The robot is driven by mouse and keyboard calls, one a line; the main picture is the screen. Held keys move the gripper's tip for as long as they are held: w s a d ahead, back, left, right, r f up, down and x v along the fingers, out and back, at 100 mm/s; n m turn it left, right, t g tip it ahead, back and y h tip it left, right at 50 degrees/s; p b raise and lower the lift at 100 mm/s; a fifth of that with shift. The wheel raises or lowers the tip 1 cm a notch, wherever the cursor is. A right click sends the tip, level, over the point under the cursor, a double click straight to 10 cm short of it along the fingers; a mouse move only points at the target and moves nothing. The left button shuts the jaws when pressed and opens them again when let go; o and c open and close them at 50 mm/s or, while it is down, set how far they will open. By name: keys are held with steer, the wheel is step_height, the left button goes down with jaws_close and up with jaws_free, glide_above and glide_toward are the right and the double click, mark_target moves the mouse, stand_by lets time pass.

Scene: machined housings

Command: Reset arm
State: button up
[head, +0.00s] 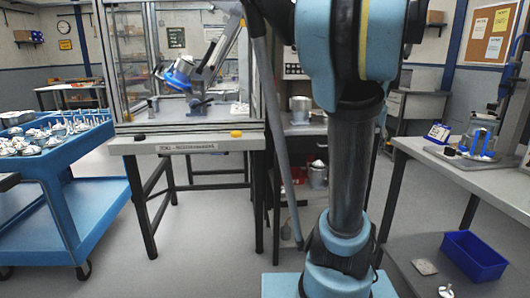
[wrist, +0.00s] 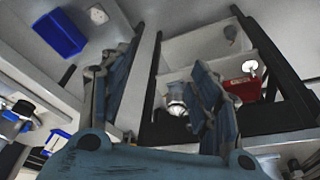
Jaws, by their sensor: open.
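My arm (head: 345,150) rises through the right-centre of the head view, and its upper end leaves the top of the picture. My gripper (wrist: 168,65) shows in the wrist view with its two blue-grey fingers spread apart. Nothing is between the fingers, and they touch nothing that I can see. In the head view I cannot make out the gripper.
A blue cart (head: 60,200) with several metal parts stands at left. A glazed enclosure on a bench (head: 190,140) stands behind. At right are a grey worktable (head: 460,175) with a blue-based fixture (head: 480,140) and a blue bin (head: 472,255) lower down.

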steer(key=s+a+f+n+y, duration=0.2)
steer(key=s+a+f+n, duration=0.4)
steer(key=s+a+f, duration=1.1)
steer(key=shift+s+a+f+g, duration=0.3)
steer(key=shift+s+a+f, duration=0.1)
steer(key=shift+a+f, duration=0.4)
